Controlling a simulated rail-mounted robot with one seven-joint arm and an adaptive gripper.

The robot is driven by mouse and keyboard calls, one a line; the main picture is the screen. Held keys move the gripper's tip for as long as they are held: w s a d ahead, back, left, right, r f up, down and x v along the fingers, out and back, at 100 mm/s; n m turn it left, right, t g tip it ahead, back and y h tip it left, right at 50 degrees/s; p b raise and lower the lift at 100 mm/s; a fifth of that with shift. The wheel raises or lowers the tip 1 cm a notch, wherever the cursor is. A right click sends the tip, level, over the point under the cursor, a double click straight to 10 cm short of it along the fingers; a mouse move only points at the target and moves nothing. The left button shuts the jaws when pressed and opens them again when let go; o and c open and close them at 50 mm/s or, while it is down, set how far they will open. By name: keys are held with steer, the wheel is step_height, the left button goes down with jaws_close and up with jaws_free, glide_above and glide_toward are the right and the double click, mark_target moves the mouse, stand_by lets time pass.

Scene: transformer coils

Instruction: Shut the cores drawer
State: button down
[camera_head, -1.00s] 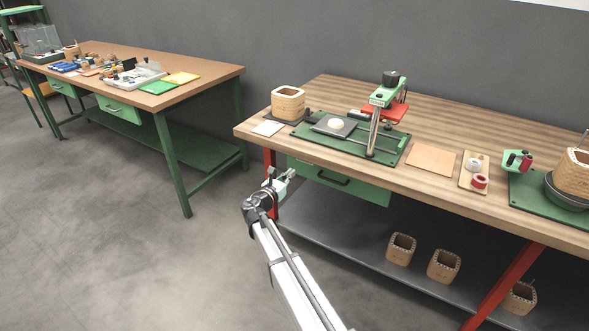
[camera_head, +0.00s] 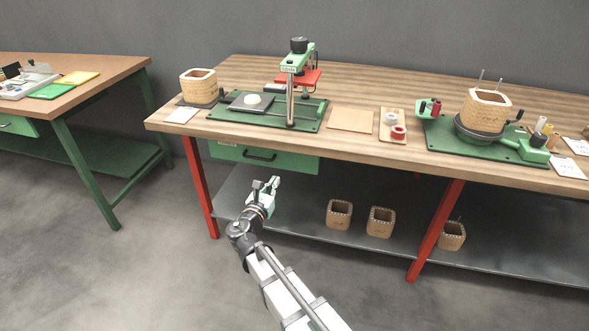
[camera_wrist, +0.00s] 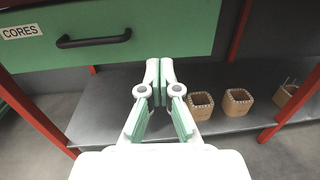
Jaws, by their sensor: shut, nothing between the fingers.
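The green cores drawer (camera_head: 290,162) hangs under the front edge of the wooden bench top. It has a black bar handle (camera_head: 259,155). In the wrist view the drawer front (camera_wrist: 160,28) fills the upper left, with a white CORES label (camera_wrist: 21,31) left of the handle (camera_wrist: 93,40). I cannot tell how far the drawer stands out from the bench. My gripper (camera_head: 266,182) is shut and empty, just below the drawer front in the head view. In the wrist view its fingertips (camera_wrist: 160,66) point forward, right of and below the handle, with no visible contact.
Red bench legs (camera_head: 203,190) stand left and right of the drawer. A grey lower shelf (camera_head: 300,222) holds several wooden coil forms (camera_head: 339,214). The bench top (camera_head: 225,70) carries a green press (camera_head: 290,85) and a winding stand (camera_head: 485,130). Open floor lies in front.

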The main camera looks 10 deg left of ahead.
steer(key=s+d+y, duration=0.1)
steer(key=s+d, duration=0.2)
steer(key=d, duration=0.2)
steer(key=n+b, duration=0.1)
glide_toward(297, 158)
steer(key=shift+y, duration=0.3)
steer(key=w, duration=0.7)
steer(key=shift+w+d+f, duration=0.1)
steer(key=shift+d, duration=0.15)
